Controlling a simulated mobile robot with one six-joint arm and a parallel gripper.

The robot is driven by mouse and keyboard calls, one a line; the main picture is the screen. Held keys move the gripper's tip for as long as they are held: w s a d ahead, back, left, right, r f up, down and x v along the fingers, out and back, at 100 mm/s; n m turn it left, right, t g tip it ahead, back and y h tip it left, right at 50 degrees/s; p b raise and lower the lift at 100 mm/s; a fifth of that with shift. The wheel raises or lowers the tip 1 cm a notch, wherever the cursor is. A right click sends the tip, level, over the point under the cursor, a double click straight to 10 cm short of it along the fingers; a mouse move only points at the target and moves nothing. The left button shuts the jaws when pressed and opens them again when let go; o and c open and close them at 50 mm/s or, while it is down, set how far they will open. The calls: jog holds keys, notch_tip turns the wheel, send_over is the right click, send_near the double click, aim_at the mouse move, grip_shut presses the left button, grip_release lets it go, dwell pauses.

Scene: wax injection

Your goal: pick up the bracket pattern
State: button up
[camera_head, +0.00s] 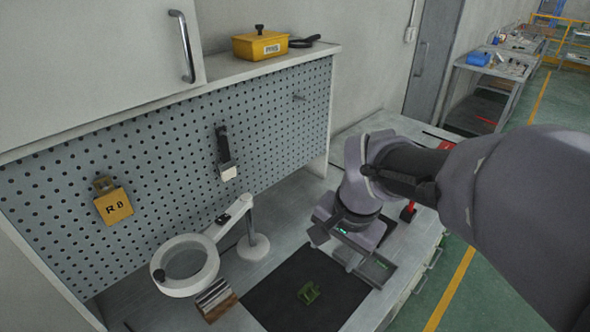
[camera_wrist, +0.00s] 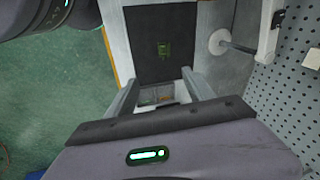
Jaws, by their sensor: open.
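The bracket pattern (camera_head: 309,292) is a small green piece lying on a black mat (camera_head: 265,300) on the bench. In the wrist view the bracket pattern (camera_wrist: 162,49) also shows on the mat (camera_wrist: 142,22), beyond the fingertips and between their lines. My gripper (camera_head: 345,254) is open and empty, above the bench to the upper right of the bracket in the head view. In the wrist view both fingers of my gripper (camera_wrist: 161,78) are spread wide, clear of the bracket. The bracket's fine shape is too small to tell.
A magnifier on a stand (camera_head: 259,243) is left of the mat, with a small wood-and-metal block (camera_head: 216,301) below its ring. A pegboard (camera_head: 165,150) rises behind, with a yellow R8 tag (camera_head: 114,207). A yellow box (camera_head: 260,46) sits on the shelf.

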jog(key=w+a+f+m+g+h+p, duration=0.1)
jog(key=w+a+f+m+g+p, duration=0.15)
jog(key=w+f, duration=0.7)
jog(key=b, duration=0.5)
send_over(309, 294)
jog(key=shift+n, duration=0.25)
notch_tip(309, 294, down, 14)
jog(key=shift+d+r, duration=0.1)
jog(key=shift+r, duration=0.1)
notch_tip(309, 294, down, 6)
jog(key=b, duration=0.2)
jog(key=shift+w+f+b, duration=0.15)
jog(key=shift+b, duration=0.15)
jog(key=shift+c, duration=0.9)
grip_shut()
jog(key=shift+r, duration=0.2)
